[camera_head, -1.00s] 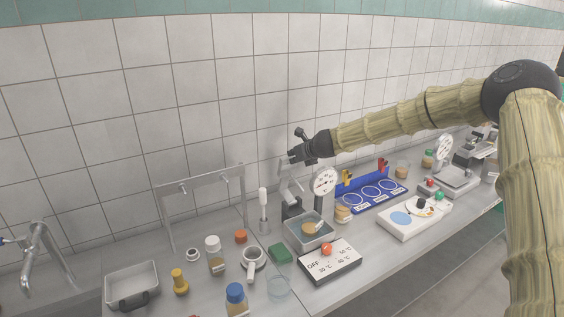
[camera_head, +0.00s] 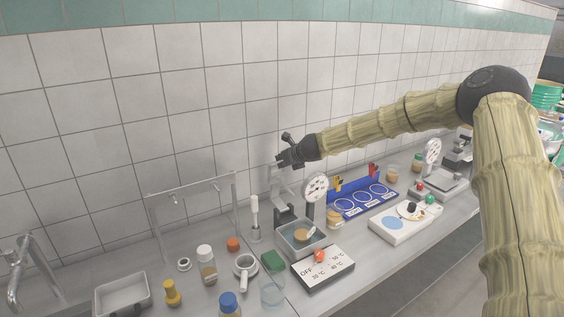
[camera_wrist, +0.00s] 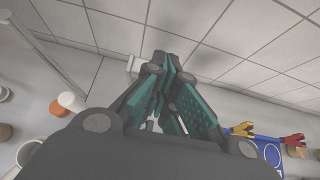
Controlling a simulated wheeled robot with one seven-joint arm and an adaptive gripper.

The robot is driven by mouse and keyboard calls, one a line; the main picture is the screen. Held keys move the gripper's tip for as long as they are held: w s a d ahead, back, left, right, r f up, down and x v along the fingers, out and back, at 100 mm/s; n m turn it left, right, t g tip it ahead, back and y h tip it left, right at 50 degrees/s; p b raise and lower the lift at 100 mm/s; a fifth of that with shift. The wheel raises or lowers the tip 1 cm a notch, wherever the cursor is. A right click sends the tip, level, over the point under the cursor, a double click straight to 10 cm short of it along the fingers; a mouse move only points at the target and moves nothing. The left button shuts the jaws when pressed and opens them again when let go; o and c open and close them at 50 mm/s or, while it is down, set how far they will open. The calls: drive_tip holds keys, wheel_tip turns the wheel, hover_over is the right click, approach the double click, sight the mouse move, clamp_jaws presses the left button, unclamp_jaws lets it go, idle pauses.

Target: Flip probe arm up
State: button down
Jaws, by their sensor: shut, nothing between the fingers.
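A light grey upright bent arm (camera_head: 277,186), which looks like the probe arm, rises behind the small metal bath (camera_head: 301,247) on a dark bracket (camera_head: 287,214). My gripper (camera_head: 281,161) is shut and empty at the top of this arm, close to the wall. I cannot tell whether it touches the arm. In the wrist view my green-padded fingers (camera_wrist: 166,62) come together, and a pale piece (camera_wrist: 133,64) shows just left of their tips. Most of the arm is hidden there. A round dial (camera_head: 316,187) stands just right of the arm.
A temperature panel (camera_head: 323,268) with a red knob lies in front of the bath. A white-handled tool (camera_head: 255,215) stands to the left. A blue rack (camera_head: 363,198) is to the right. A metal frame (camera_head: 193,187) stands further left. The tiled wall is close behind.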

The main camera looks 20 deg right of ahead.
wheel_tip(320, 180, up, 10)
drive_tip(key=w+p, duration=0.1)
drive_tip(key=p, duration=0.6)
drive_tip(key=shift+w+a+f, duration=0.15)
drive_tip(key=shift+w, duration=0.15)
